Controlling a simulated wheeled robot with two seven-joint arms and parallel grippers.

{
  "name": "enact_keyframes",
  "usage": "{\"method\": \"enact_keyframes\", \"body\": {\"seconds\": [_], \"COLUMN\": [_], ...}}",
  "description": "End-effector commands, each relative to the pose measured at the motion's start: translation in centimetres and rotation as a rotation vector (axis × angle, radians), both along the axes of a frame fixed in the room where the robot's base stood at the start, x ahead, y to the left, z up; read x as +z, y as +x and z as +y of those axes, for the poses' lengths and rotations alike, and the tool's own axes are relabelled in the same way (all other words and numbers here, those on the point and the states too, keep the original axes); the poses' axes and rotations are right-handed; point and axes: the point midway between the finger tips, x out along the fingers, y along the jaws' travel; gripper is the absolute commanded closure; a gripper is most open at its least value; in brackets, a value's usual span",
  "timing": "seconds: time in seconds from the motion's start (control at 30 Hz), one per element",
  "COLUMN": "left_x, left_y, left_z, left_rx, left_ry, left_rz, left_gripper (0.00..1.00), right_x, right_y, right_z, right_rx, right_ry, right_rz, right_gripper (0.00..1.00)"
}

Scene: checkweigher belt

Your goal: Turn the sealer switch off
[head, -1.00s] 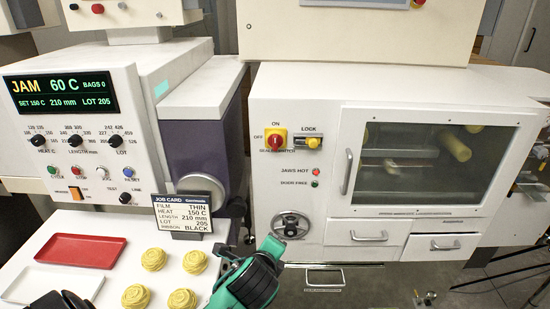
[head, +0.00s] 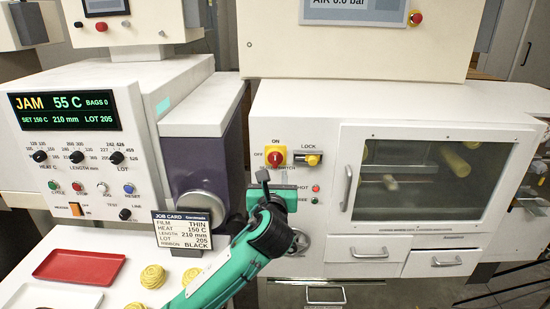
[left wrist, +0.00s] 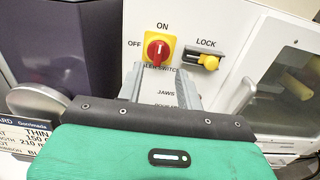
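The sealer switch (head: 275,157) is a red knob on a yellow plate on the white cabinet front. It also shows in the left wrist view (left wrist: 158,50), where its grip stands upright, in line with the ON label; OFF is on its left. My left gripper (head: 275,178) is just below the switch. In the left wrist view my left gripper (left wrist: 159,82) has its two grey fingers apart with nothing between them, and they reach toward the knob. I see no contact with the knob. The label under the switch is partly covered. My right gripper is not in view.
A yellow LOCK knob (head: 313,160) sits right of the switch. The JAWS HOT light (head: 315,188) is red. A handwheel (head: 303,241) is partly behind my arm. The job card (head: 182,231) and purple housing (head: 208,160) stand close to the left. A windowed door (head: 425,180) is right.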

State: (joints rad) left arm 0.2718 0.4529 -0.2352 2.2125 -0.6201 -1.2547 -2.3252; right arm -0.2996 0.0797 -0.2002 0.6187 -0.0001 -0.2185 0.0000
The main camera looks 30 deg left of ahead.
Motion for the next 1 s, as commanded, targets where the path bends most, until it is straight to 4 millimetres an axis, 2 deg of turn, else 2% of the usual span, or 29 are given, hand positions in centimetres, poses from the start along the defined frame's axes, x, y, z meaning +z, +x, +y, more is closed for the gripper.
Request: {"method": "enact_keyframes", "body": {"seconds": [0.1,0.3,0.5,0.93,1.0], "left_x": [0.3,0.3,0.1,0.0,0.0], "left_y": [2.4,5.8,7.9,8.6,8.6], "left_z": [1.5,3.6,4.9,5.3,5.3], "left_rx": [0.002,0.002,0.001,-0.001,-0.001], "left_ry": [-0.002,-0.003,-0.004,-0.004,-0.004], "left_rz": [0.001,0.001,0.0,0.0,0.0], "left_gripper": [0.64,0.64,0.64,0.64,0.77], "right_x": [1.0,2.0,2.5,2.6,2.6], "right_y": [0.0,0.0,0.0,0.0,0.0], "right_z": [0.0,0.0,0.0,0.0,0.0], "right_rx": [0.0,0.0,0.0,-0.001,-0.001], "right_ry": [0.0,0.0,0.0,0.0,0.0], "right_rz": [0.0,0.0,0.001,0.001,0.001], "right_gripper": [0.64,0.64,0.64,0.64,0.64]}}
